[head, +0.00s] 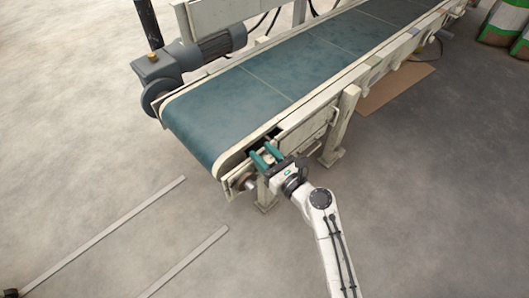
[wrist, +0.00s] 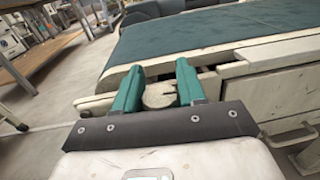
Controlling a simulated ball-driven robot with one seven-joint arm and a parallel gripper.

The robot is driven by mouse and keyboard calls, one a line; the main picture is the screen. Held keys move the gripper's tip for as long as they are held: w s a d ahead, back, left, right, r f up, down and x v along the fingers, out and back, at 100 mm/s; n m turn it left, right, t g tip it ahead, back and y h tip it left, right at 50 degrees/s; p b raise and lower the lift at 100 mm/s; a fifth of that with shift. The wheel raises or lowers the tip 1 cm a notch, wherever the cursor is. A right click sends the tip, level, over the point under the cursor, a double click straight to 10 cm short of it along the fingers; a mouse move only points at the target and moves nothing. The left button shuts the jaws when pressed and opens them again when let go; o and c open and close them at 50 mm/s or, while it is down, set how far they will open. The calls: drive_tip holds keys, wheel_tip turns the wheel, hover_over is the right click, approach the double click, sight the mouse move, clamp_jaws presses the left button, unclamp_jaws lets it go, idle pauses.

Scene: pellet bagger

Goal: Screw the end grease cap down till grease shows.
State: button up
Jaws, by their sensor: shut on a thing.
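My gripper (head: 262,154) is at the near end of the belt conveyor, at the side frame by the end roller. In the wrist view its two teal fingers (wrist: 159,72) stand either side of a pale round cap (wrist: 159,96), and the gripper is shut on it. The cap looks like the end grease cap. A dark gap shows just right of it. No grease can be made out. In the head view the fingers hide the cap.
The blue-green conveyor belt (head: 225,105) runs up and right. A grey motor (head: 215,45) sits at its far side. A pale frame leg (head: 340,125) stands right of my gripper. A cardboard sheet (head: 395,87) lies on the floor. Open floor surrounds the near end.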

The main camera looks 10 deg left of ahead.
drive_tip(key=m+t+h+p, duration=0.2)
drive_tip(key=h+p, duration=0.1)
drive_tip(key=shift+w+r+m+t, duration=0.1)
drive_tip(key=shift+r+m+t, duration=0.1)
drive_tip(key=shift+m+t, duration=0.2)
drive_tip(key=m+t+h+b, duration=0.1)
drive_tip(key=m+h, duration=0.2)
drive_tip(key=h, duration=0.1)
drive_tip(key=d+m+h+b, duration=0.1)
drive_tip(key=m+h, duration=0.2)
drive_tip(key=h, duration=0.2)
drive_tip(key=m+t+h+b, duration=0.1)
drive_tip(key=m+h, duration=0.1)
drive_tip(key=h, duration=0.2)
drive_tip(key=shift+w+d+f+m+t+h, duration=0.2)
drive_tip(key=shift+w+f+m+t+h, duration=0.1)
drive_tip(key=shift+f+m, duration=0.1)
drive_tip(key=m+h+b, duration=0.1)
drive_tip(key=h, duration=0.1)
drive_tip(key=m+g+h+b, duration=0.1)
drive_tip(key=m+h+b, duration=0.1)
drive_tip(key=shift+s+d+r+b, duration=0.1)
drive_tip(key=shift+d+r+b, duration=0.1)
drive_tip(key=shift+d+b, duration=0.15)
drive_tip(key=shift+r+g+h, duration=0.1)
drive_tip(key=shift+g+h, duration=0.3)
drive_tip(key=shift+h, duration=0.1)
drive_tip(key=o, duration=1)
drive_tip(key=shift+c, duration=0.2)
